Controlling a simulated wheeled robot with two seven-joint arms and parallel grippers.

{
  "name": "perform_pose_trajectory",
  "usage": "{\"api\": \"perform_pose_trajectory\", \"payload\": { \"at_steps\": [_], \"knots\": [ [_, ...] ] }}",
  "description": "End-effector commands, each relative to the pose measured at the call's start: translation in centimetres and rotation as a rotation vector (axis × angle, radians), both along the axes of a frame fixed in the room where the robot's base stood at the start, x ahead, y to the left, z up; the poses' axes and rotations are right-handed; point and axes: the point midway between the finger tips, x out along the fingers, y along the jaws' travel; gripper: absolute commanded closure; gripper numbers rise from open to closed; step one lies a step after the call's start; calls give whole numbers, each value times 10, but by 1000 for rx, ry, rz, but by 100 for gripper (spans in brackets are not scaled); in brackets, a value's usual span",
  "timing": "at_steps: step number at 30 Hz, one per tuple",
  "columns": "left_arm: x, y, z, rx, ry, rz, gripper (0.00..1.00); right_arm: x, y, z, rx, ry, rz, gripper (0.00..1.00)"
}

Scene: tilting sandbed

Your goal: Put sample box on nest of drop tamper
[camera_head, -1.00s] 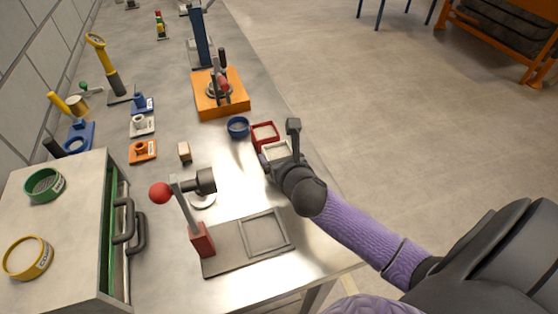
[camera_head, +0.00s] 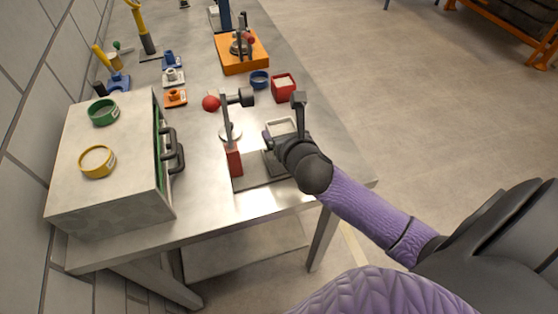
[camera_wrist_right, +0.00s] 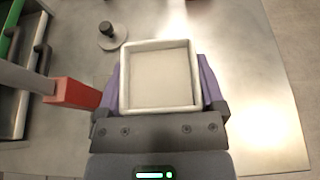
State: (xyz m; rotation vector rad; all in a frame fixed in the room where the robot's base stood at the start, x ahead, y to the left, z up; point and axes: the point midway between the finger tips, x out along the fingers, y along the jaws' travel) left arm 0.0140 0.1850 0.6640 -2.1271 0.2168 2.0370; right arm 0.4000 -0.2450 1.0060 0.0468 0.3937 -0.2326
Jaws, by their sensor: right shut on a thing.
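My right gripper (camera_head: 284,138) is shut on the pale square sample box (camera_head: 282,121). In the right wrist view the gripper (camera_wrist_right: 160,90) has one purple finger on each side of the box, and the box rim (camera_wrist_right: 158,110) looks level. The drop tamper has a red post (camera_head: 234,160), a grey base plate (camera_head: 258,184), a dark weight and a red ball. The box is over or near the nest (camera_head: 272,165) side of the plate; the gripper and box hide most of the nest. I cannot tell the height gap. My left gripper is not in view.
A metal cabinet (camera_head: 115,190) with handles stands left, with green and yellow sieves on top. The tamper's round foot (camera_wrist_right: 112,40) is close to the held box. The table's front edge is near.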

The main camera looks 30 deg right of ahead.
Motion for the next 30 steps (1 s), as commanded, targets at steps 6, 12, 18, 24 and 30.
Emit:
{"api": "perform_pose_trajectory", "payload": {
  "at_steps": [6, 12, 18, 24, 30],
  "knots": [
    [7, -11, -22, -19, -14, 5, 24, 0, 0, -39, 2, 0, 0, 89],
    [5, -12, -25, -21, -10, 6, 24, 0, 0, -49, -1, -2, 1, 89],
    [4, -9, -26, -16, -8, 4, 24, 0, 0, -52, -1, -2, 1, 89],
    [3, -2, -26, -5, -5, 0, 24, 0, 0, -51, 0, -1, 1, 0],
    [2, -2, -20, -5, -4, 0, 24, -7, 2, -44, 0, -1, 2, 0]
  ]
}}
